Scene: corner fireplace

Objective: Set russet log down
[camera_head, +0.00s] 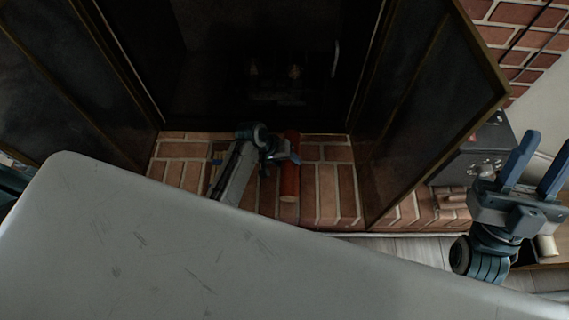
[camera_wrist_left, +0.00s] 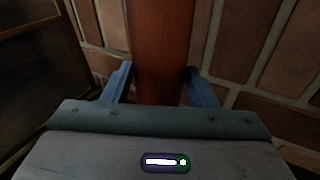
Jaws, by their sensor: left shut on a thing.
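The russet log (camera_head: 289,183) is a reddish-brown cylinder over the brick hearth, in front of the dark firebox opening. It points lengthwise toward the opening. My left gripper (camera_head: 281,158) is shut on it, near its middle. In the left wrist view the log (camera_wrist_left: 164,45) runs up between the two blue fingers of the left gripper (camera_wrist_left: 161,85), with bricks behind it. I cannot tell whether the log touches the bricks. My right gripper (camera_head: 534,166) stands at the far right, its blue fingers apart and empty.
The brick hearth (camera_head: 333,190) is bare to the right of the log. Open dark fireplace doors flank it, left (camera_head: 75,85) and right (camera_head: 432,100). The firebox (camera_head: 265,85) is dark, its contents unclear. A dark box (camera_head: 478,150) stands beyond the right door.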

